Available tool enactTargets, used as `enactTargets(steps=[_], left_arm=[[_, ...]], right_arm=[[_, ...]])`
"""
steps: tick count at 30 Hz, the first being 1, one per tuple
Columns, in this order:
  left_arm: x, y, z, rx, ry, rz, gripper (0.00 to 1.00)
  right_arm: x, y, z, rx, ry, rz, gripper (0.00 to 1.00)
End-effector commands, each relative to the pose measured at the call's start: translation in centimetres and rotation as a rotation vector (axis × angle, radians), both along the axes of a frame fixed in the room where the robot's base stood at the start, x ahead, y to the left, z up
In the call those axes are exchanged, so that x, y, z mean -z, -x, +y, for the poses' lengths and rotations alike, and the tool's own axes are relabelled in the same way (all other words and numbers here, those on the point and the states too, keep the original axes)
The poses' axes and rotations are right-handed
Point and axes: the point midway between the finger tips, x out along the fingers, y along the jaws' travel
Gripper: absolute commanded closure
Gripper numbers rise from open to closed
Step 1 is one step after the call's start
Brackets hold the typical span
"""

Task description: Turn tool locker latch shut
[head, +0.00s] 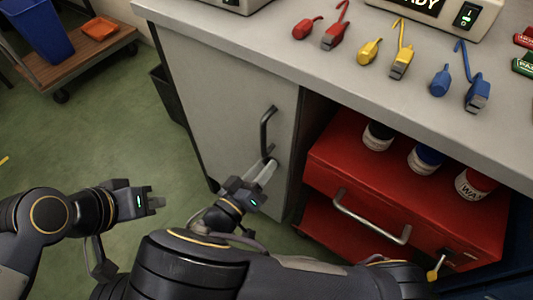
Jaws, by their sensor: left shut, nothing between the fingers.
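The tool locker is the grey cabinet under the counter, and its door (233,115) appears closed. A black bar handle (266,125) stands upright on the door. Just below it is a small dark fitting (269,157), which may be the latch; its turn position is unclear. My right gripper (264,172) is at this fitting, its pale fingers pointing up at it. Whether they touch or grip it is hidden at this size. My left gripper (157,202) is shut and empty, out to the left of the door over the green floor.
Right of the door is an open bay with a red drawer unit (345,165) carrying several cans. The counter (290,65) above holds red, yellow and blue tools. A dark bin (166,92) stands left of the locker. A wooden cart (85,55) is at upper left.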

Motion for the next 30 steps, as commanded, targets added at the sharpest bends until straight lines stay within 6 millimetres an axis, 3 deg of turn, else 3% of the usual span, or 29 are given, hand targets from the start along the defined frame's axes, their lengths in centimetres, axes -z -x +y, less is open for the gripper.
enactTargets(steps=[10, 18, 30], left_arm=[[-0.1, 0.01, 0.0, 0.0, 0.0, 0.0, 1.0], [-0.1, 0.01, 0.0, 0.0, 0.0, 0.0, 1.0], [-0.1, 0.01, 0.0, 0.0, 0.0, 0.0, 1.0]], right_arm=[[0.05, 0.06, -0.19, -0.002, 0.0, 0.002, 0.67], [0.04, 0.06, -0.18, -0.002, -0.001, 0.001, 1.0], [0.07, 0.04, -0.17, -0.001, 0.038, 0.03, 1.0]])
